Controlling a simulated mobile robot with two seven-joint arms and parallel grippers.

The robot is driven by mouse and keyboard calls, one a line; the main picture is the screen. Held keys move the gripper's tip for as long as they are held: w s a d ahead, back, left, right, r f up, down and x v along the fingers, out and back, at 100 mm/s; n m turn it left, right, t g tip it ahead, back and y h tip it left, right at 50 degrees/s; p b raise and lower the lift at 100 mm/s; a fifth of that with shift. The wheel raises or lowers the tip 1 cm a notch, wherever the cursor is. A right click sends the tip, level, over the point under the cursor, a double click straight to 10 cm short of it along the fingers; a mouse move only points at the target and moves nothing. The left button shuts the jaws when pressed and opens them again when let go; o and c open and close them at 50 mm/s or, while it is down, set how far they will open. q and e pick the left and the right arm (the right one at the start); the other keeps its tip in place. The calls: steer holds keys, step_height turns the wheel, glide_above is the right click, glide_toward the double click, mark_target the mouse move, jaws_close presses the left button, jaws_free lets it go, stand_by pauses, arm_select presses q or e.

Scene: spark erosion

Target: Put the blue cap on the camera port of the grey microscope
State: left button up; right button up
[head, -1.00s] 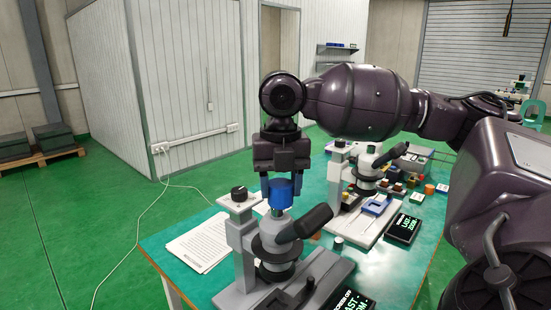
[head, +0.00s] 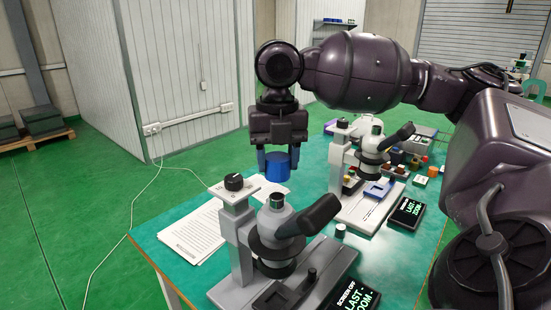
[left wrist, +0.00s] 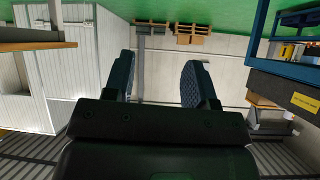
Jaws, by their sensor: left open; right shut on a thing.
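The grey microscope (head: 240,245) stands at the near end of the green table, its black eyepiece tube pointing up to the right. Its camera port (head: 277,201) is a short upright metallic tube on top, uncovered. My right gripper (head: 278,157) is shut on the blue cap (head: 277,170), with a finger on either side. In the head view the cap hangs upright above the port, apart from it, with a gap between them. How far behind the port it is, I cannot tell. My left gripper (left wrist: 160,62) is open and empty in the left wrist view, away from the microscope.
A paler microscope (head: 338,180) stands behind to the right, with a blue part on its base. Printed sheets (head: 197,236) lie on the table (head: 160,250) at left. A black display box (head: 408,214) and several small coloured pieces lie at the right.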

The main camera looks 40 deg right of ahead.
steer(key=shift+f+b, duration=0.45)
steer(key=shift+f, duration=0.15)
steer(key=shift+f+b, duration=0.8)
steer(key=shift+b, duration=0.3)
steer(key=shift+w+f+p, duration=0.1)
steer(key=shift+f+p, duration=0.1)
steer(key=shift+p, duration=0.15)
steer(key=shift+f, duration=0.35)
arm_select(q)
step_height(320, 180, down, 2)
steer(key=shift+d+f, duration=0.1)
steer(key=shift+f, duration=0.1)
steer(key=shift+w+r+p, duration=0.35)
steer(key=shift+r+p, duration=0.15)
steer(key=shift+r, duration=0.15)
